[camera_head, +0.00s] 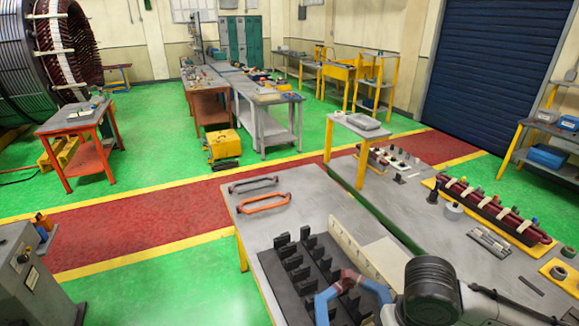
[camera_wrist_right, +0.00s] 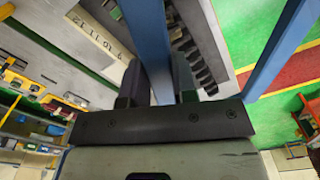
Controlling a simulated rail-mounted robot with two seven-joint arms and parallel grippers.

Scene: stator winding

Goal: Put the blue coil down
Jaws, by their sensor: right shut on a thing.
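The blue coil (camera_head: 325,302) shows at the bottom of the head view, with a dark reddish bend at its far end. It appears over the black slotted fixture (camera_head: 292,278) on the near grey table; I cannot tell whether it touches it. In the right wrist view one blue leg of the coil (camera_wrist_right: 147,35) runs between the dark fingers of my right gripper (camera_wrist_right: 158,85), which is shut on it. The other leg (camera_wrist_right: 283,48) stands off to the right. In the head view my right arm hides most of this gripper. My left gripper is not in view.
A cream numbered strip (camera_head: 362,250) stands beside the fixture. An orange coil (camera_head: 264,203) and a grey coil (camera_head: 253,185) lie at the table's far end. The right-hand table holds a dark red bar assembly (camera_head: 490,210) and small parts. The fixture's left side has free room.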

